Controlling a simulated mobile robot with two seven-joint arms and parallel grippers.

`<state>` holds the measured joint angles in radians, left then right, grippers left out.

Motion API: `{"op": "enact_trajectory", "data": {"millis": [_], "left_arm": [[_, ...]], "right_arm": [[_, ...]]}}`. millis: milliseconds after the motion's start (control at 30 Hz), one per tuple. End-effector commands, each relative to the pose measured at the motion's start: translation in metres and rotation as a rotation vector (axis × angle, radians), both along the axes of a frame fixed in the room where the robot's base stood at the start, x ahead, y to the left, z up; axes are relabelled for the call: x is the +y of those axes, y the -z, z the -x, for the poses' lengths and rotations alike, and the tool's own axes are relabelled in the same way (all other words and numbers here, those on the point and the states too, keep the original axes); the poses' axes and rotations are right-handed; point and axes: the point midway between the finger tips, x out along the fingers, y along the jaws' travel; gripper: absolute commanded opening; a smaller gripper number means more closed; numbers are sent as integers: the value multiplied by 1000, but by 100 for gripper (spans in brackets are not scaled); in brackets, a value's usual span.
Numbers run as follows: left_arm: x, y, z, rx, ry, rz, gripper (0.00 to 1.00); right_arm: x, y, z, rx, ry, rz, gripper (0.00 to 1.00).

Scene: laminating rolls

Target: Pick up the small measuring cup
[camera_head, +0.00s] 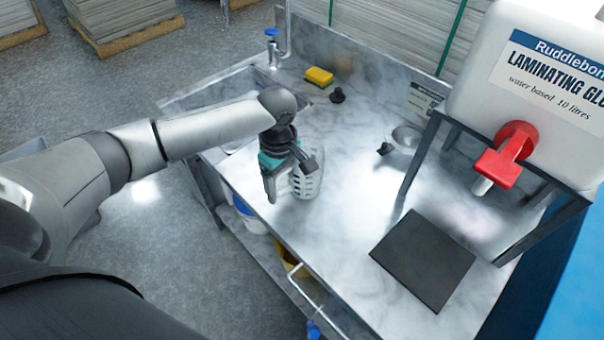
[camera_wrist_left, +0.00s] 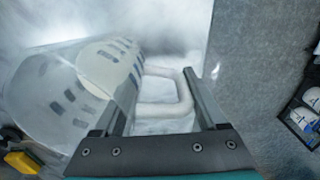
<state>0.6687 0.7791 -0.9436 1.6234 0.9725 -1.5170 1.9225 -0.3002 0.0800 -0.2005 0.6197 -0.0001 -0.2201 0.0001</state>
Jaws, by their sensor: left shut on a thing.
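The measuring cup (camera_head: 307,182) is clear with dark blue graduation marks, near the front edge of the steel bench (camera_head: 345,215). In the left wrist view the cup (camera_wrist_left: 75,85) fills the left side, and its pale loop handle (camera_wrist_left: 184,95) lies between the fingers. My left gripper (camera_head: 288,183) reaches over the bench's front edge from the left and is shut on the cup's handle; its fingers also show in the left wrist view (camera_wrist_left: 160,105). The gripper hides part of the cup. I cannot tell whether its base touches the bench. My right gripper is out of view.
A white glue container (camera_head: 535,95) with a red tap (camera_head: 503,155) stands on a metal frame at the right. A dark square plate (camera_head: 423,260) lies below it. A yellow sponge (camera_head: 319,77), a sink (camera_head: 230,93) and a small metal bowl (camera_head: 407,136) are farther back. The bench middle is clear.

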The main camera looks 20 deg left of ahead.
Motion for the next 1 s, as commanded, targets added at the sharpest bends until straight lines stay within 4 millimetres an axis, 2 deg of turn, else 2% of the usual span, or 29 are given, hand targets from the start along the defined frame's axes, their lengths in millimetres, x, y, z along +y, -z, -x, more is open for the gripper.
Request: {"op": "enact_trajectory", "data": {"millis": [33,400,1000], "left_arm": [[0,0,0,1,-1,-1,39],[1,0,0,1,-2,-3,0],[1,-1,0,1,-3,-3,0]], "right_arm": [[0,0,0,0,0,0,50],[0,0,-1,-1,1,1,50],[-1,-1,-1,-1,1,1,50]]}}
